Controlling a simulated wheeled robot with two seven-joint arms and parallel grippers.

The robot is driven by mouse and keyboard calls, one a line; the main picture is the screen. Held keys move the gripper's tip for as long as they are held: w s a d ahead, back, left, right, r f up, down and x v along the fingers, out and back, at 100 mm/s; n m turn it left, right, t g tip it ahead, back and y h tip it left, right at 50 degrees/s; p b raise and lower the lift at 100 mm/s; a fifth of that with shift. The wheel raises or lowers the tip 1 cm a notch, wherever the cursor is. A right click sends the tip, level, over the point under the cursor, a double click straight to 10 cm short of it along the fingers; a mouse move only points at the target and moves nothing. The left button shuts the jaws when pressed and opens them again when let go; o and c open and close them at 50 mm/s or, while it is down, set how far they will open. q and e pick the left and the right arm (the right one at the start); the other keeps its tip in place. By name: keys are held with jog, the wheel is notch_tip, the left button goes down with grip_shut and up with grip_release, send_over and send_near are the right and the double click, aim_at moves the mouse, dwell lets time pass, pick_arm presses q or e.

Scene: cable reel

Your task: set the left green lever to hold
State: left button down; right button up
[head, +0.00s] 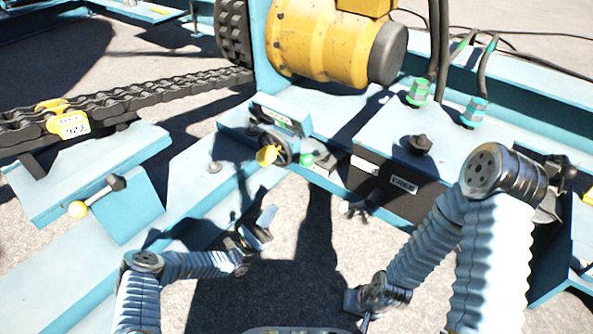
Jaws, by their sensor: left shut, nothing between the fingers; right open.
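A green ball knob (306,160), apparently the end of the left green lever, shows beside a dark round hub (275,146) on the blue frame. The lever's shaft and exact setting are hard to make out. A yellow knob (268,155) sits just left of it. My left gripper (266,216) is shut and empty, below and left of the green knob, apart from it. My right gripper (357,312) is low in the middle of the view, open, with no object seen in it and away from the levers.
A black box with a FREE label (403,184) and a black knob (421,144) stands right of the green knob. Green-collared cable fittings (418,92) rise behind it. A yellow motor (322,42) and a heavy chain (130,98) lie further back.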

pick_arm(q)
jog(key=x, duration=1.4)
jog(key=shift+d+g, duration=0.1)
jog(key=shift+g, duration=0.2)
